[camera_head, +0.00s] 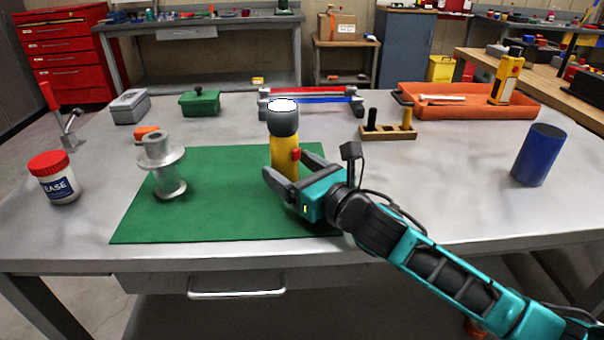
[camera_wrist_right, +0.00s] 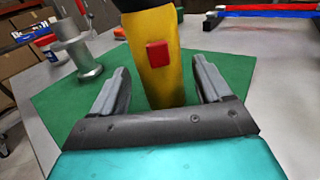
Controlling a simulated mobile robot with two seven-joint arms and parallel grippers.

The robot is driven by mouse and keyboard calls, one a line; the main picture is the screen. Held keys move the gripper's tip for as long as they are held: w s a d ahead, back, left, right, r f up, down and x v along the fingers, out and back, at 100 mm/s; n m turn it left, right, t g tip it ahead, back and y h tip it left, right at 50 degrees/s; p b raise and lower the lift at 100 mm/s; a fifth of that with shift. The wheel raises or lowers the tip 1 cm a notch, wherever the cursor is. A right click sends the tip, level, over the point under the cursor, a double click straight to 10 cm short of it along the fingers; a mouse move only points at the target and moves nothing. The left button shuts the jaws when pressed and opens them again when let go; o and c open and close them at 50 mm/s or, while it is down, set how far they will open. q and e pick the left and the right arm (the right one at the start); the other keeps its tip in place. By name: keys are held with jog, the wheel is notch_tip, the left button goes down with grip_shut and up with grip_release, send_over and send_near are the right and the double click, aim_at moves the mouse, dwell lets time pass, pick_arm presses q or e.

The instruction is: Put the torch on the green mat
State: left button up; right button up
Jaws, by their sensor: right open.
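The torch (camera_head: 284,152) stands upright on the green mat (camera_head: 221,222), toward its right part. It has a yellow body, a dark grey head with a white top, and a red button. My right gripper (camera_head: 287,172) is open, with its fingers on either side of the torch's lower body. In the right wrist view the yellow body (camera_wrist_right: 160,60) is between the two open fingers (camera_wrist_right: 163,92), with visible gaps on both sides. The mat also shows there (camera_wrist_right: 75,105). The torch's base is partly hidden by the gripper. My left gripper is not in view.
A grey metal spool part (camera_head: 168,170) stands on the mat's left. A grease tub (camera_head: 55,180) is at the left, and a blue cylinder (camera_head: 538,155) at the right. A wooden holder (camera_head: 388,132), a green box (camera_head: 200,103) and an orange tray (camera_head: 470,108) stand behind.

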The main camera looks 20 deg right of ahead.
jog(key=v, duration=1.2)
jog(key=shift+r, duration=0.2)
